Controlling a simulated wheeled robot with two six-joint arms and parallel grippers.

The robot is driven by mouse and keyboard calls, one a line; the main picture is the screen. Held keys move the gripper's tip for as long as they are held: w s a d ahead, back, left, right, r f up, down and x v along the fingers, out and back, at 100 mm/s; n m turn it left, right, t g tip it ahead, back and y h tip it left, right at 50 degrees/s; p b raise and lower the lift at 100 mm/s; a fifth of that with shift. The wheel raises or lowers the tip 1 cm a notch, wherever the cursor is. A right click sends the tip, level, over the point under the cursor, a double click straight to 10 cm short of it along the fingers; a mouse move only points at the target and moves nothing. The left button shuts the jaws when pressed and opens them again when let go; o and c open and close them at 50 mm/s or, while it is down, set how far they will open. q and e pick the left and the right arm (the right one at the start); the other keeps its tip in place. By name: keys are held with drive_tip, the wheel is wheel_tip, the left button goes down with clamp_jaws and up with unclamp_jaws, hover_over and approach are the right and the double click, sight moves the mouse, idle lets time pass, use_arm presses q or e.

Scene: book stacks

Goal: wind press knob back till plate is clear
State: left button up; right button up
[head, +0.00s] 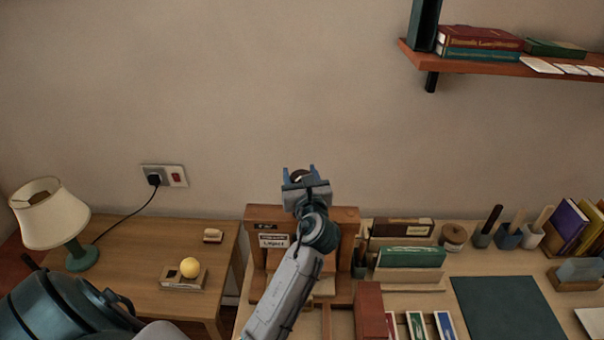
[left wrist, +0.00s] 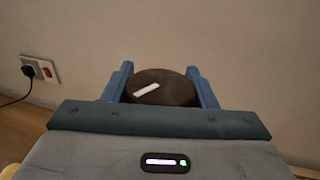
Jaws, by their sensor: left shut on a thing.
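The press (head: 347,216) is a reddish-brown wooden frame on the desk, with a label on its front. Its knob is a round dark disc with a white mark in the left wrist view (left wrist: 165,88), and only a small part of the knob shows in the head view (head: 298,176). My left gripper (head: 299,172) is above the press, its blue fingers shut on the knob from both sides. The fingers also show in the left wrist view (left wrist: 161,86). My arm covers the middle of the press, so the plate and its gap cannot be made out. My right gripper is not in view.
A side table (head: 140,262) with a lamp (head: 52,215) and a yellow ball (head: 190,267) stands left. Right of the press are a card holder (head: 411,257), several tool cups (head: 508,237), books (head: 568,226) and a dark green mat (head: 508,308). A shelf (head: 500,62) hangs upper right.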

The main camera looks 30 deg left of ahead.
use_arm(q)
drive_tip(key=n+g+y, duration=0.1)
drive_tip(key=g, duration=0.1)
drive_tip(key=n+g+y, duration=0.1)
drive_tip(key=n+g, duration=0.1)
drive_tip(key=n+g+y, duration=0.1)
drive_tip(key=g, duration=0.1)
drive_tip(key=shift+s+a+f+n+y, duration=0.15)
drive_tip(key=shift+s+n+y, duration=0.15)
drive_tip(key=shift+s+y, duration=0.1)
drive_tip(key=shift+g, duration=0.3)
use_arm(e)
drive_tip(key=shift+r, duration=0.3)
use_arm(q)
drive_tip(key=shift+f+n+g, duration=0.2)
drive_tip(key=shift+n+g, duration=0.1)
drive_tip(key=o, duration=1)
drive_tip(key=shift+r+y, duration=0.1)
drive_tip(key=shift+y, duration=0.2)
drive_tip(key=shift+r+p, duration=0.1)
drive_tip(key=shift+p, duration=0.2)
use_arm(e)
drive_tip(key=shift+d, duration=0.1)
